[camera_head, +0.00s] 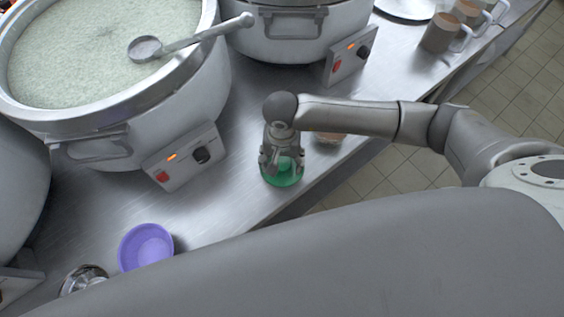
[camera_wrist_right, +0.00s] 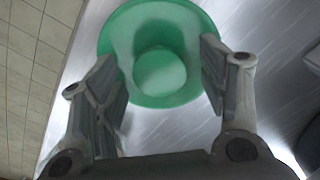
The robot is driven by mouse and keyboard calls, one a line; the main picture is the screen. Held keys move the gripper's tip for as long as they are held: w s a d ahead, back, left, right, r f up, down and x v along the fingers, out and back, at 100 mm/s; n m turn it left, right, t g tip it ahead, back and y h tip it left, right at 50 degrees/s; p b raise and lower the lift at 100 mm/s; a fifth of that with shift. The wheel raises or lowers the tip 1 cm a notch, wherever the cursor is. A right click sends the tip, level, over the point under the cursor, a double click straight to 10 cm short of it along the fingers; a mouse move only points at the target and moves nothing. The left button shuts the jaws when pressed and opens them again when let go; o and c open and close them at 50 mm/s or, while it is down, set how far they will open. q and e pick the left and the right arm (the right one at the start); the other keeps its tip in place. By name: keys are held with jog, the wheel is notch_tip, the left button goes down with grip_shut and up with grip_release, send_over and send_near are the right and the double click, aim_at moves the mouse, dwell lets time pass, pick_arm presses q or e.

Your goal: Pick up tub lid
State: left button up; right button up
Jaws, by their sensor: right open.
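The tub lid (camera_head: 284,178) is green and round. It lies near the counter's front edge in the head view, partly hidden under my right gripper (camera_head: 281,160). In the right wrist view the lid (camera_wrist_right: 118,38) shows as a green disc with a raised round knob (camera_wrist_right: 160,71) at its middle. My right gripper (camera_wrist_right: 165,85) is open there, one finger on each side of the knob. I see a gap between each finger and the knob. The fingers overlap the lid's rim in the picture; I cannot tell whether they touch it. My left gripper is not in view.
A large pot of pale congee (camera_head: 100,125) with a ladle (camera_head: 190,38) across its rim stands left of the gripper. Another pot (camera_head: 290,45) stands behind. A purple bowl (camera_head: 146,247) is at front left. Mugs (camera_head: 440,33) stand far right. A brownish item (camera_head: 330,138) sits near the lid.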

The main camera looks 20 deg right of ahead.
jog(key=c, duration=0.9)
jog(key=shift+r, duration=0.1)
